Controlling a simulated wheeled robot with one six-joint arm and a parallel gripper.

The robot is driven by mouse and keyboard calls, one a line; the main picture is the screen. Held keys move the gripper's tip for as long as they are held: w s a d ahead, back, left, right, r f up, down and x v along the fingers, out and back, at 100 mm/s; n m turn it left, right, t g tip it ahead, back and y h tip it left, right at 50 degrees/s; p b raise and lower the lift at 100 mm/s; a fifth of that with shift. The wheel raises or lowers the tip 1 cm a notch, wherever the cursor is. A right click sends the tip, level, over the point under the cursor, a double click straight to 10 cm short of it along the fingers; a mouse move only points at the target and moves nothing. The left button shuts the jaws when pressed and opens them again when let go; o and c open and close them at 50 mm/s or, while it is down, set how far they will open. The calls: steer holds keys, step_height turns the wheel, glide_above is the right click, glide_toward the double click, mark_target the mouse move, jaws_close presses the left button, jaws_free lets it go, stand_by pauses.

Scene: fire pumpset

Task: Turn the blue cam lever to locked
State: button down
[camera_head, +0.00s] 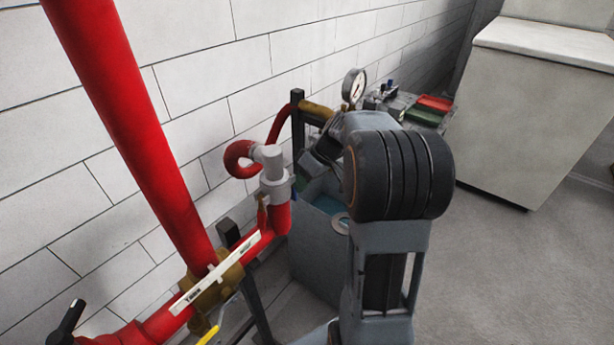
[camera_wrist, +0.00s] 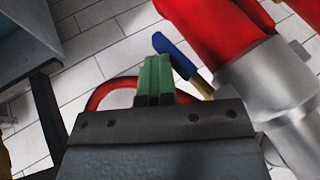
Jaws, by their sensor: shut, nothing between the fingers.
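The blue cam lever (camera_wrist: 174,54) shows in the wrist view, on a brass-coloured stem beside the grey coupling (camera_wrist: 270,90) at the end of the red pipe. My gripper (camera_wrist: 155,62), with green fingertips together and empty, is just left of the lever; I cannot tell whether they touch. In the head view, the grey coupling (camera_head: 275,178) sits on the red pipe, and a small bit of the blue lever (camera_head: 294,193) shows at its right side. My arm hides my gripper in the head view.
A thick red pipe (camera_head: 140,120) rises at the left by the white block wall. A brass valve (camera_head: 215,285) with a white label sits low. A pressure gauge (camera_head: 354,86) and a grey tank (camera_head: 318,255) stand behind my arm. Open floor lies right.

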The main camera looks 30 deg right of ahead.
steer(key=d+r, duration=0.8)
steer(key=d, duration=0.2)
steer(key=shift+w+r+b, duration=0.2)
steer(key=shift+w+b, duration=0.1)
steer(key=shift+w, duration=0.1)
